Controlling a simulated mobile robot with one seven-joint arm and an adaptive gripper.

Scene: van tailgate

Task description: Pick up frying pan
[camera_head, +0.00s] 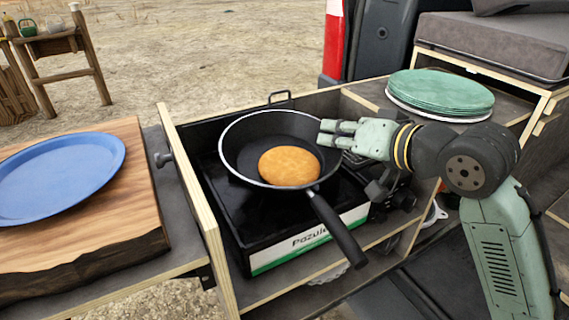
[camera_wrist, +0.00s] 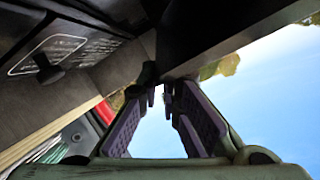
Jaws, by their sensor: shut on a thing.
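The black frying pan (camera_head: 240,150) sits on the stove (camera_head: 230,205), and its handle points to the lower right past the stove's front edge. A round golden-brown pancake (camera_head: 289,166) lies in the pan. My gripper (camera_head: 324,134) reaches in from the right, and its fingertips are at the pan's right rim. It is shut on that rim. In the wrist view, the two fingers with purple pads (camera_wrist: 160,95) come close together at a dark surface; the exact contact is too dark to see.
A blue plate (camera_head: 60,175) lies on a wooden board (camera_head: 120,225) to the left, beyond an upright wooden panel (camera_head: 190,190). Stacked green plates (camera_head: 441,92) stand behind my arm on the right. A table (camera_head: 60,48) stands far back left on open ground.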

